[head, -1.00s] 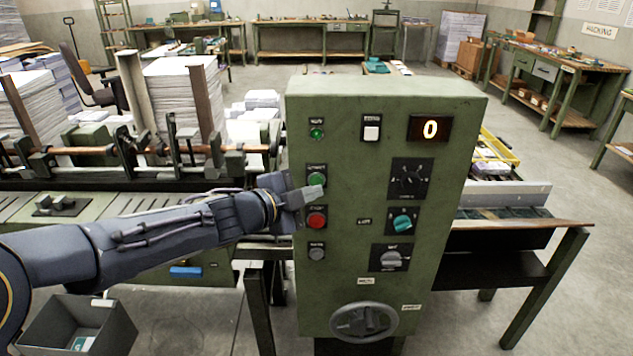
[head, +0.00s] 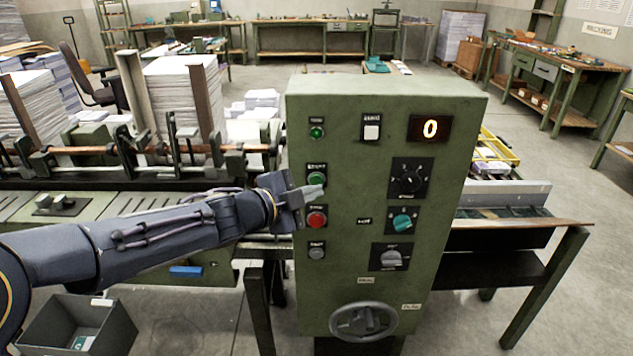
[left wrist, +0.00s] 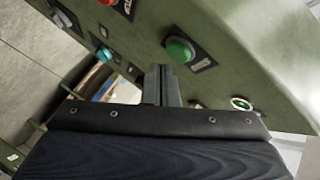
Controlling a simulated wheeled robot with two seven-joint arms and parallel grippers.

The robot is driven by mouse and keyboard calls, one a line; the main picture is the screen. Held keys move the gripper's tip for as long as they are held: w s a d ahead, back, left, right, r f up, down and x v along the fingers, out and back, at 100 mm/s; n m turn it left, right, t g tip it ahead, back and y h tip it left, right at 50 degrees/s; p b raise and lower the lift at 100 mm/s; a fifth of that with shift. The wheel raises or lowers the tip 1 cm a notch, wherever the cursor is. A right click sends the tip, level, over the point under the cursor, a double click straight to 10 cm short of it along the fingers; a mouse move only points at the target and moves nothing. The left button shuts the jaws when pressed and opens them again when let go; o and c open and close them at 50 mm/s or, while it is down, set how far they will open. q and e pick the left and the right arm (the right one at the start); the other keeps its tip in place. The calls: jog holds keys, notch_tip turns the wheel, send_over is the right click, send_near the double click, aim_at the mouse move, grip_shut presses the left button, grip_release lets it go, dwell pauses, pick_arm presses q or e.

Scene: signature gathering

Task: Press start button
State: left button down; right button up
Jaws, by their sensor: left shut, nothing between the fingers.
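The green start button (head: 316,178) is on the left part of the green control panel's face (head: 350,285), above a red button (head: 317,219). In the left wrist view the green button (left wrist: 180,50) sits just beyond my fingertips. My left gripper (head: 318,193) is shut and empty. Its tips are at the lower edge of the green button in the head view; whether they touch it I cannot tell. The left wrist view shows the closed fingers (left wrist: 160,84) pointing at the panel just left of the button. My right gripper is not in view.
A grey bin (head: 78,322) stands on the floor at lower left.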

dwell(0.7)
pick_arm(q)
jog(key=shift+w+p, duration=0.3)
jog(key=shift+w, duration=0.15)
jog(key=shift+w+p, duration=0.3)
jog(key=shift+w, duration=0.15)
dwell(0.5)
jog(key=shift+s, duration=0.1)
jog(key=shift+s+b, duration=0.3)
jog(key=shift+s, duration=0.45)
jog(key=s+b, duration=0.1)
jog(key=s, duration=0.4)
jog(key=shift+b, duration=0.35)
